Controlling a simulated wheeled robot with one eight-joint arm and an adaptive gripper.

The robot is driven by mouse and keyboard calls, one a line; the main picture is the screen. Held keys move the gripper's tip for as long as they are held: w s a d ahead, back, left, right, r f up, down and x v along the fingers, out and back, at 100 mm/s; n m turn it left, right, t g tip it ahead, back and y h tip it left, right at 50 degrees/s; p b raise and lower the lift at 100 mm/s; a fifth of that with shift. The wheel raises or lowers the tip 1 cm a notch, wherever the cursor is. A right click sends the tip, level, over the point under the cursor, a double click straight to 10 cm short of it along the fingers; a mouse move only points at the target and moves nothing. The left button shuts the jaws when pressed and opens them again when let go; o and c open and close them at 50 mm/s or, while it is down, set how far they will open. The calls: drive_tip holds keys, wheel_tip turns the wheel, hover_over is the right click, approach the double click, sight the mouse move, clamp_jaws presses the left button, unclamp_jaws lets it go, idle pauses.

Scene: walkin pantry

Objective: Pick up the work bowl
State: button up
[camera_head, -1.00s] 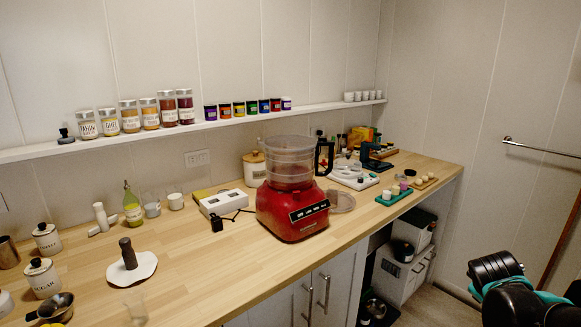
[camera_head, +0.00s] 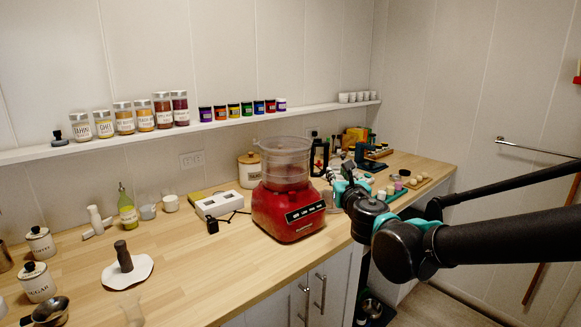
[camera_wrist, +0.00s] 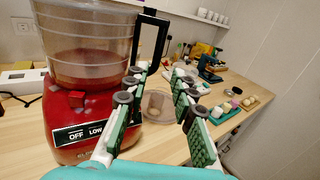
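The work bowl (camera_head: 285,158) is a clear, round plastic bowl seated upright on a red food processor base (camera_head: 288,212) on the wooden counter. In the wrist view the bowl (camera_wrist: 85,45) is at the upper left, with a black upright handle (camera_wrist: 149,40) on its right side. My gripper (camera_wrist: 152,98) is open and empty, its two green-padded fingers pointing forward, to the right of the base and below the handle's level in the picture. In the head view my gripper (camera_head: 338,178) is just right of the bowl and partly hidden by my arm.
A clear round lid-like piece (camera_wrist: 158,105) lies on the counter beyond my fingers. A green tray (camera_wrist: 222,112) and other small goods stand further right. A white boxy device (camera_head: 218,204) is left of the processor. A shelf with jars (camera_head: 190,129) runs along the wall.

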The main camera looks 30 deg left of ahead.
sight(327, 157)
drive_tip(key=shift+r+x, duration=0.2)
drive_tip(key=shift+x, duration=7.2)
drive_tip(key=shift+c, duration=0.6)
clamp_jaws()
